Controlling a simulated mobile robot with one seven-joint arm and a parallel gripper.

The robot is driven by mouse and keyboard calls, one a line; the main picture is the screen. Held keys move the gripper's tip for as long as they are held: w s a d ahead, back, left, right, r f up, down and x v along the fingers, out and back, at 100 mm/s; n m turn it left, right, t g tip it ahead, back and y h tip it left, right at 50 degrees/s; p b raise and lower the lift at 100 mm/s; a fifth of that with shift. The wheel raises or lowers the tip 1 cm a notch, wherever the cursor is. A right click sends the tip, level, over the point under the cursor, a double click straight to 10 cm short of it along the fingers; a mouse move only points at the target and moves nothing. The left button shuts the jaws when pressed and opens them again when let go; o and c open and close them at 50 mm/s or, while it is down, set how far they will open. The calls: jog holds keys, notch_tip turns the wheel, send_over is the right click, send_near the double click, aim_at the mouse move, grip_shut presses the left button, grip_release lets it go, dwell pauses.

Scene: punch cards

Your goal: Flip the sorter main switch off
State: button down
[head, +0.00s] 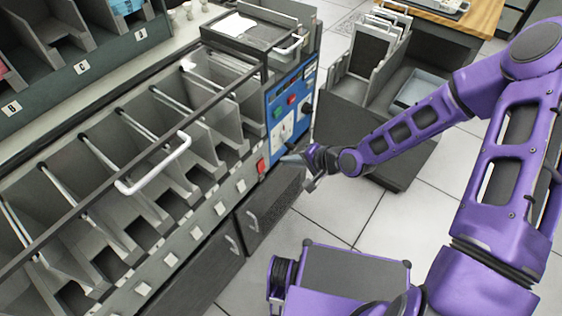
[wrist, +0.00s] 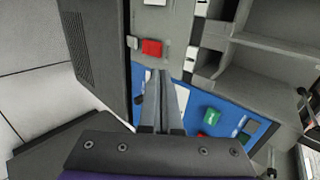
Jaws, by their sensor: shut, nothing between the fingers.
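The sorter (head: 150,165) is a long grey machine with open bins. A blue control panel (head: 272,97) is on its right end, and also shows in the wrist view (wrist: 245,125). The panel carries a green button (head: 277,112), a red button (head: 291,99), a black knob (head: 307,107) and a white plate (head: 282,130). The plate is probably the main switch's; its lever position cannot be told. My gripper (head: 292,158) is shut and empty, fingers pointing at the panel's lower part. In the wrist view the fingers (wrist: 160,80) cover much of the plate. Contact cannot be told.
A red block (head: 261,167) sits on the sorter's lower front, close to my fingertips. Grey cabinet doors (head: 268,210) are below. A bin cart with upright folders (head: 370,50) stands behind my forearm. The tiled floor (head: 345,215) is open below the arm.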

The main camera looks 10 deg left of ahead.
jog(key=shift+a+r+p+v, duration=0.1)
jog(key=shift+r+p+v, duration=0.05)
jog(key=shift+v, duration=0.7)
jog(key=shift+a+r+p+v, duration=0.15)
jog(key=shift+v, duration=0.65)
jog(key=shift+w, duration=0.1)
